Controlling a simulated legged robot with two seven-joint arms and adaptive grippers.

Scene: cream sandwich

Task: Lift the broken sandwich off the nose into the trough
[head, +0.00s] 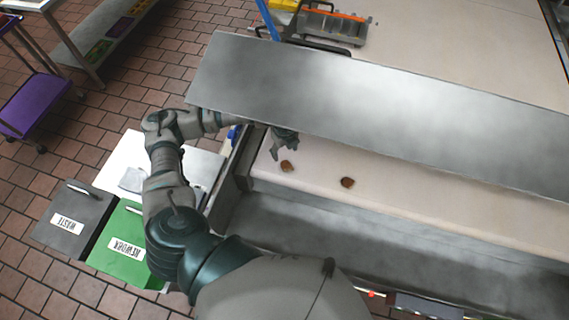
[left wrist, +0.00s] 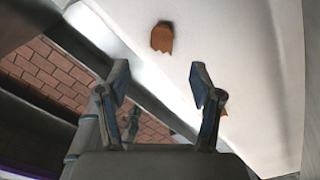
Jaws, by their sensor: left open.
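Two small brown sandwich pieces lie on the cream belt (head: 440,209) near its rounded front edge, the left piece (head: 287,166) and the right piece (head: 347,182). My left gripper (head: 281,148) is open and empty, reaching under the steel cover just behind the left piece. In the left wrist view, one piece (left wrist: 162,38) with a jagged broken edge lies beyond the open fingertips (left wrist: 160,78). Another piece (left wrist: 225,111) is mostly hidden behind the right finger. The grey metal trough (head: 400,240) runs along the front below the belt edge. My right gripper is not in view.
A wide steel cover (head: 380,105) spans the belt just behind the gripper. A grey WASTE bin (head: 75,205) and a green REWORK bin (head: 125,262) stand on the left. A purple cart (head: 38,103) is at the far left. The belt right of the pieces is clear.

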